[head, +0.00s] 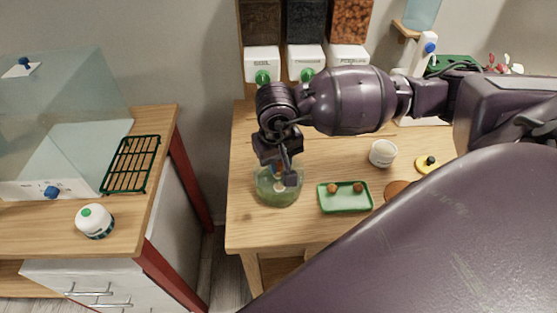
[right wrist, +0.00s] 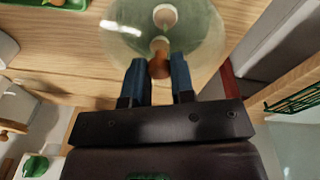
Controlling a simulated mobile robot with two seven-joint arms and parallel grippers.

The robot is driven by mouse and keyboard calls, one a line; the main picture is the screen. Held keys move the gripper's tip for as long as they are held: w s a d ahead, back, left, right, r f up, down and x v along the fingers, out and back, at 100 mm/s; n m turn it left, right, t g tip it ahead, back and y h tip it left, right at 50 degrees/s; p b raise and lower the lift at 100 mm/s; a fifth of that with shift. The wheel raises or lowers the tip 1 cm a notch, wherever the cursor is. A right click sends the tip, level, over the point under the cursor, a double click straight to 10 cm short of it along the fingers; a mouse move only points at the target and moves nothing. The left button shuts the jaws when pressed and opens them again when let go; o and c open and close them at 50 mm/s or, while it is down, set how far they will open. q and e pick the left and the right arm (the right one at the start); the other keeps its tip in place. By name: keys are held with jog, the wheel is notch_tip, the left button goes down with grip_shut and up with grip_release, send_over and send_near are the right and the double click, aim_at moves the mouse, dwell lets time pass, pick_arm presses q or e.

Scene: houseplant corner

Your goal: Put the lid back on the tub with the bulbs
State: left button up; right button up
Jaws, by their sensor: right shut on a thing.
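My right gripper (head: 290,170) is low over a clear greenish round vessel (head: 278,191) at the table's left front. In the right wrist view, its blue fingers (right wrist: 158,80) are shut on a brown knob-like piece (right wrist: 158,66) at the vessel. Pale round shapes (right wrist: 165,16) show through the clear wall; I cannot tell whether they are bulbs. A shallow green tray (head: 345,209) holds two brown bulb-like things (head: 332,188). A yellow lid-like disc with a dark knob (head: 425,167) lies to the right. My left gripper is not in view.
A pale round tub (head: 383,153) stands behind the tray, and a brown disc (head: 397,188) lies beside it. Labelled dispensers (head: 262,63) line the wall behind. A gap separates this table from the left cabinet, which carries a white green-capped jar (head: 95,221) and a green rack (head: 131,164).

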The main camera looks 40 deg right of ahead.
jog(key=shift+b, duration=0.3)
dwell(0.7)
jog(key=o, duration=1.5)
jog(key=shift+c, duration=0.2)
